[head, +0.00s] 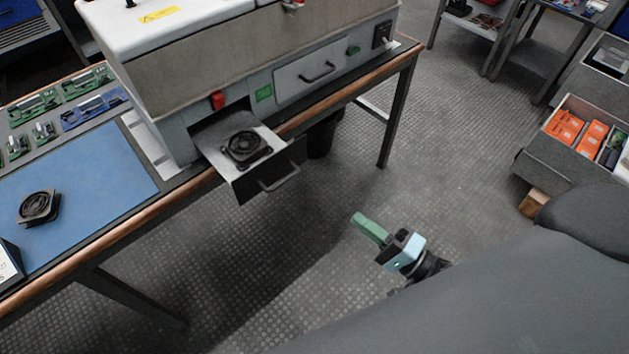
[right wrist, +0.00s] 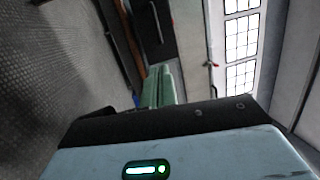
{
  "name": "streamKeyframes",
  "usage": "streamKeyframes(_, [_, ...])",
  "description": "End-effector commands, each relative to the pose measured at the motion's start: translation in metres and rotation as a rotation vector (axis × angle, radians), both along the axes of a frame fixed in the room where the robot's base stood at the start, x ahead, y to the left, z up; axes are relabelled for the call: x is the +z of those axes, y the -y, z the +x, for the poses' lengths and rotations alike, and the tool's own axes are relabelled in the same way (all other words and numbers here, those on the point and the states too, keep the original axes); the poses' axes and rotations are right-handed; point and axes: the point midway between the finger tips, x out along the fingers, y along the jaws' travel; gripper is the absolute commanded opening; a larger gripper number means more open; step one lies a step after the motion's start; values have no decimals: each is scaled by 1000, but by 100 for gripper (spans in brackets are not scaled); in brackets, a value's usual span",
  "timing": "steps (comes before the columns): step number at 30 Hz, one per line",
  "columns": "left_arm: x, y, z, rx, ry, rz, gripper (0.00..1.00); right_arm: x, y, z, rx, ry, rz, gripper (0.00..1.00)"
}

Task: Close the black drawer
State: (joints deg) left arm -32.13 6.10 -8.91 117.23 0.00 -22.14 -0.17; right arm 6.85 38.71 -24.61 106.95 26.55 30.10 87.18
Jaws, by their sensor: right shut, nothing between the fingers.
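The black drawer (head: 267,185) is pulled out of the grey and white machine on the bench. Its dark front has a metal bar handle (head: 280,178). A black fan (head: 246,147) lies inside it. My right gripper (head: 359,219), with green fingers, is shut and empty. It is in the air over the floor, to the right of and below the drawer front in the head view, clear of it. In the right wrist view the shut green fingers (right wrist: 160,71) point towards a dark panel with a handle (right wrist: 153,22), which looks like the drawer front. My left gripper is not in view.
A second, shut drawer (head: 325,67) with a handle is in the same machine. The bench has a wooden edge (head: 150,218), a blue mat (head: 95,172) with another fan (head: 38,207), and circuit boards. Open floor (head: 330,190) lies between gripper and bench. A parts bin stands at right.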

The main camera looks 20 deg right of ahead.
Motion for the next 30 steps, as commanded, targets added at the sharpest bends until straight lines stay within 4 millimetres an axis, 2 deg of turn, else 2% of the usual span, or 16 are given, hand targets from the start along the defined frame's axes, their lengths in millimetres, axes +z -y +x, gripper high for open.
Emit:
streamKeyframes(5, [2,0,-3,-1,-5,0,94,5,-9,16,-2,5,0,0])
streamKeyframes(21, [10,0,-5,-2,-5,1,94,21,-56,97,-2,3,-1,0])
streamKeyframes(30, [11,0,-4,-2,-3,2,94,24,-68,117,-1,0,-2,0])
